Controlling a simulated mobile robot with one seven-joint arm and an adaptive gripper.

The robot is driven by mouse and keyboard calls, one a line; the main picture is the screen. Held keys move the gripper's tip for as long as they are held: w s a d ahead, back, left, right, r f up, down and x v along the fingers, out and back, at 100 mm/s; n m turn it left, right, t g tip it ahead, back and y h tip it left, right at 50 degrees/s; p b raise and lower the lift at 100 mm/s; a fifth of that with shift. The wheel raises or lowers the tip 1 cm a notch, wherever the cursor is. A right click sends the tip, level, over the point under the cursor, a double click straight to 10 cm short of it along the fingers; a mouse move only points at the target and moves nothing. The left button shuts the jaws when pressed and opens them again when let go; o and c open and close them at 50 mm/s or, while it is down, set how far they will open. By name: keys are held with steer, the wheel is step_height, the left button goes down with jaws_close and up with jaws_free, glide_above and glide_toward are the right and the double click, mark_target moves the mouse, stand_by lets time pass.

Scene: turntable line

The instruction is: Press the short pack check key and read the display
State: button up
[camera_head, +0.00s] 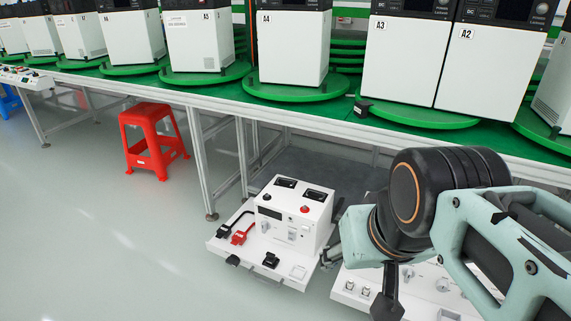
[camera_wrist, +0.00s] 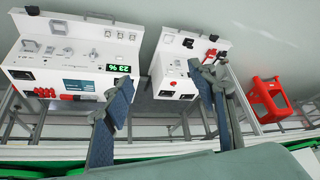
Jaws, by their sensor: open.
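My gripper (camera_wrist: 162,76) is open, its two fingers wide apart with nothing between them. In the head view my gripper (camera_head: 358,272) hangs above the gap between two white units. The left unit (camera_head: 290,232) has dark windows, a red button (camera_head: 304,209) and black and red clamps on its base. The right unit (camera_wrist: 70,50) is mostly hidden by my arm in the head view. In the wrist view it carries a lit green display (camera_wrist: 118,68), seen tilted, with digits like "23 96", and a bluish screen (camera_wrist: 78,86). I cannot tell which control is the short pack check key.
A green-topped bench (camera_head: 330,110) with white cabinets (camera_head: 292,48) on green turntables runs behind the units. A red stool (camera_head: 154,140) stands to the left and shows in the wrist view (camera_wrist: 268,98). The grey floor at front left is clear.

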jaws_close()
stand_by(1.4)
